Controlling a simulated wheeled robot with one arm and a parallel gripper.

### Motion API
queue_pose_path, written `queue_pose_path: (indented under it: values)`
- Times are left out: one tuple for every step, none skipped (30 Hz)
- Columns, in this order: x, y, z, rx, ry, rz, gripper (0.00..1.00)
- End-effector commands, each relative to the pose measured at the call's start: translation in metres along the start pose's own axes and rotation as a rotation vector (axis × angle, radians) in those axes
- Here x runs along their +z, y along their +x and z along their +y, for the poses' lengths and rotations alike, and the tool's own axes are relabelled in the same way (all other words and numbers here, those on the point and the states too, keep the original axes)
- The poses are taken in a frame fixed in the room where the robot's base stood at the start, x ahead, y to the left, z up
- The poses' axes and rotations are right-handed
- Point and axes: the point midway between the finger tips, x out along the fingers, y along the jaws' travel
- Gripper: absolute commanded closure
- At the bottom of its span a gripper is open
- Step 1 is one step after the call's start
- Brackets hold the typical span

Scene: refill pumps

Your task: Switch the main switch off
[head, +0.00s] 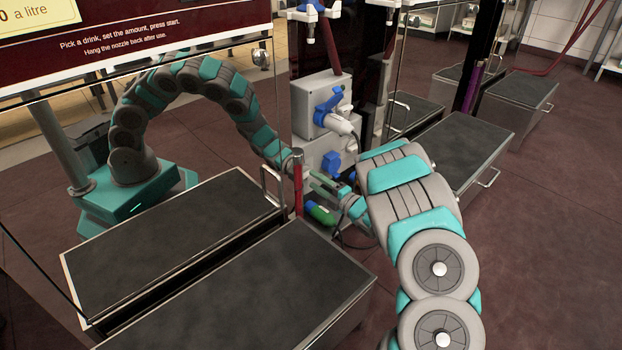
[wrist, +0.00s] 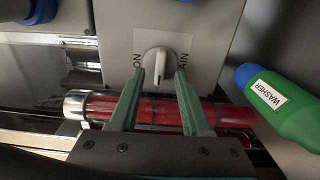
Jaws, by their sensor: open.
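The main switch (wrist: 157,64) is a pale round knob with a raised grip bar, on a grey panel (wrist: 200,25) in the wrist view. The bar stands roughly upright in that picture. "ON" is printed sideways to its left, and another sideways label to its right is partly covered by a finger. My gripper (wrist: 160,74) is open, one finger on each side of the knob, with a gap to the bar visible. Whether the fingers reach the knob's depth I cannot tell. In the head view my gripper (head: 329,188) is small beside the pump; I cannot make out the switch there.
A red tube (wrist: 185,112) with a metal end crosses behind my fingers. A green bottle (wrist: 288,108) labelled WASHER lies to the right. A grey socket box (head: 318,92) with a plug (head: 338,124) is above. Dark-topped steel plinths (head: 250,290) and glass, showing my arm's reflection, are nearby.

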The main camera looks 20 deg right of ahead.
Motion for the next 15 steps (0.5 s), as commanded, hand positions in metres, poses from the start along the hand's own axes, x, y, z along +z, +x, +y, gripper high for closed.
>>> queue_pose_path:
  values:
    - [0.001, -0.010, -0.001, -0.006, 0.000, -0.003, 0.53]
    - [0.001, -0.015, -0.001, -0.005, 0.000, -0.002, 0.53]
    - [0.001, -0.021, 0.000, -0.003, 0.000, -0.001, 0.53]
    - [0.000, -0.025, 0.000, -0.002, 0.000, -0.001, 0.53]
    - [0.001, -0.029, 0.000, -0.002, 0.000, -0.001, 0.53]
    - [0.001, -0.034, -0.001, -0.003, 0.000, -0.001, 0.53]
    - [0.000, -0.037, -0.001, -0.004, 0.000, 0.000, 0.53]
    - [0.000, -0.040, -0.001, -0.004, 0.000, 0.001, 0.53]
    - [0.000, -0.043, -0.001, -0.003, 0.000, 0.001, 0.53]
    - [0.000, -0.044, -0.001, -0.002, 0.001, 0.001, 0.53]
    - [0.000, -0.046, -0.001, -0.002, 0.001, 0.001, 0.53]
    - [0.000, -0.047, -0.001, -0.001, 0.001, 0.001, 0.53]
    - [-0.001, -0.048, -0.001, -0.001, 0.001, 0.001, 0.53]
    - [-0.001, -0.048, -0.001, 0.000, 0.001, 0.001, 0.53]
    - [-0.001, -0.048, -0.001, 0.000, 0.001, 0.001, 0.53]
